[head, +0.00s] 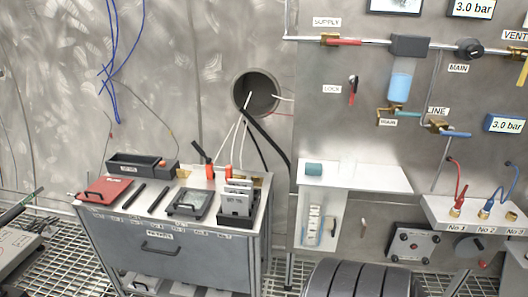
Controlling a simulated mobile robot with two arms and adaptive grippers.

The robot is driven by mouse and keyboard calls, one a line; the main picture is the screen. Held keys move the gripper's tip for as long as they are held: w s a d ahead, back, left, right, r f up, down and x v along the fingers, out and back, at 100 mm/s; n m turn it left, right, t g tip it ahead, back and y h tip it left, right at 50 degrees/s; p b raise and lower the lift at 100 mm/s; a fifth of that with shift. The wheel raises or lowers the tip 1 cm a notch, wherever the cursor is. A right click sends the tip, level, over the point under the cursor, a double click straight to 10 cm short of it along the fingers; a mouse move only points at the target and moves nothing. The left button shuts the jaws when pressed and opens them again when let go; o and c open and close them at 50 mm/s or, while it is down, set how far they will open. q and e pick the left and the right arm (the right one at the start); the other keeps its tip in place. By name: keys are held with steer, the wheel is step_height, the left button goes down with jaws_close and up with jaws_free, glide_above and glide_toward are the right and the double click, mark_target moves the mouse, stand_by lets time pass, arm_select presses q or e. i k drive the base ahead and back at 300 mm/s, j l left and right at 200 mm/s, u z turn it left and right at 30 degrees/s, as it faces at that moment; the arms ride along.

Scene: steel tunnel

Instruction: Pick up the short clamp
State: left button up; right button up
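I cannot pick out the short clamp for certain. Small upright items with orange-red parts (228,171) stand at the back of the grey cabinet top (143,222), behind a black holder (238,220) with pale cards or plates. A black angled tool (199,152) sticks up just left of them. Which of these, if any, is the short clamp is too small to tell. Neither of my grippers shows.
A red case (104,190) and a black open box (134,164) sit on the cabinet's left. A steel panel with valves and gauges stands right, with a white shelf (354,176) below. Black ribbed objects (358,281) fill the bottom centre. Cables come from a wall hole (256,95).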

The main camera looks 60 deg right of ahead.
mark_target(210, 168)
steer(key=z, duration=1.6)
steer(key=i, duration=0.1)
